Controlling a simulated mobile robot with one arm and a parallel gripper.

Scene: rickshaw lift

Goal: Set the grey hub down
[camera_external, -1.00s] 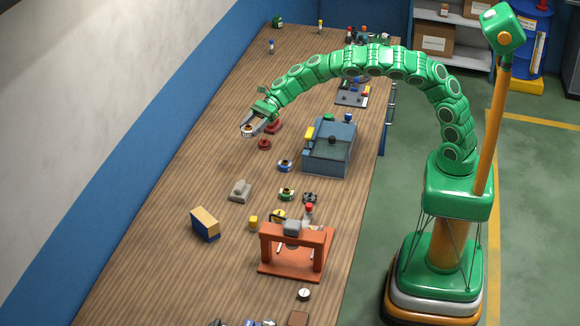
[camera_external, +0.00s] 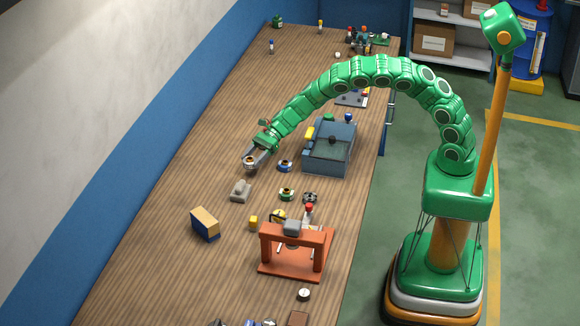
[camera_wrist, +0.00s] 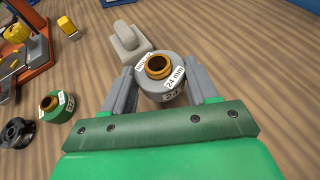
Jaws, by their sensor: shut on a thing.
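The grey hub (camera_wrist: 160,88) has a bronze-coloured bore and white labels reading 24 mm. It sits between the two grey fingers of my gripper (camera_wrist: 160,92) in the wrist view, and they are shut on it. In the external view my gripper (camera_external: 252,160) reaches down toward the left-middle of the wooden workbench (camera_external: 165,215), with the hub (camera_external: 249,162) at its tip. I cannot tell whether the hub touches the bench. A grey block with a raised part (camera_external: 240,191) lies just in front of it, and also shows beyond the hub in the wrist view (camera_wrist: 125,42).
A blue-ringed hub (camera_external: 285,166) is close to the gripper's right. A green hub (camera_external: 286,194) and a black one (camera_external: 310,198) lie nearer. A blue-grey machine box (camera_external: 329,150), an orange press (camera_external: 296,250) and a yellow-blue box (camera_external: 205,224) stand around. The bench's left side is clear.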

